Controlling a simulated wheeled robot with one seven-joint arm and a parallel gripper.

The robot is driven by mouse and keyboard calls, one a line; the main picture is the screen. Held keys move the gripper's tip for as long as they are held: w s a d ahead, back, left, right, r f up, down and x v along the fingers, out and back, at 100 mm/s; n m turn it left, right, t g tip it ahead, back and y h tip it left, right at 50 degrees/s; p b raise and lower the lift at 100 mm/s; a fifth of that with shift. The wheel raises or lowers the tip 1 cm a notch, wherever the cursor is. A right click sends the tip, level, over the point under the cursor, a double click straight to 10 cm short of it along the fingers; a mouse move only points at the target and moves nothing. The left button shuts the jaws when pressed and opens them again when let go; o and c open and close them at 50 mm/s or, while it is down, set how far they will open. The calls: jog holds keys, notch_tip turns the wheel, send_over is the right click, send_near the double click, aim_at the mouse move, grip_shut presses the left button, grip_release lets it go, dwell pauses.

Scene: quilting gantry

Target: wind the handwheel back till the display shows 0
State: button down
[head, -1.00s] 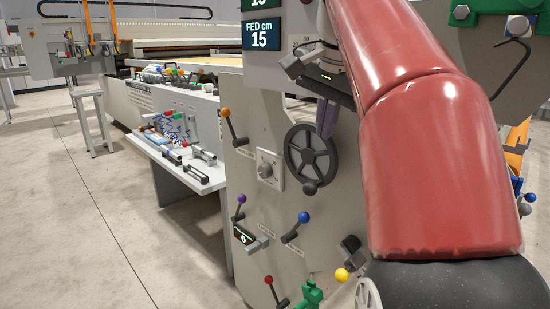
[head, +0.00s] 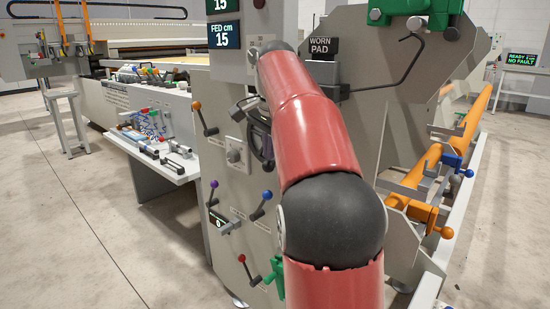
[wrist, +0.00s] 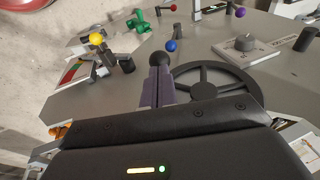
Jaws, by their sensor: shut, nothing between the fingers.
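The dark handwheel (wrist: 218,88) is on the grey panel. In the wrist view its rim and spokes show, partly hidden by my gripper body; in the head view the wheel (head: 256,152) is mostly behind my arm. My gripper (wrist: 157,72) is shut and empty, its purple-grey fingers beside the wheel. A dark round knob (wrist: 162,58) shows just beyond the fingertips; I cannot tell whether they touch it. The FED cm display (head: 224,35) reads 15.
Levers with orange (head: 196,105), purple (head: 214,184), blue (head: 267,195) and red (head: 242,258) knobs surround the wheel. A yellow knob (wrist: 97,38) is left of the fingers. A worn pad sign (head: 321,47) stands behind my arm.

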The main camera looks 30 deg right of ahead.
jog(key=shift+w+f, duration=0.25)
jog(key=shift+f, duration=0.3)
jog(key=shift+f+b, duration=0.15)
jog(key=shift+b, duration=0.15)
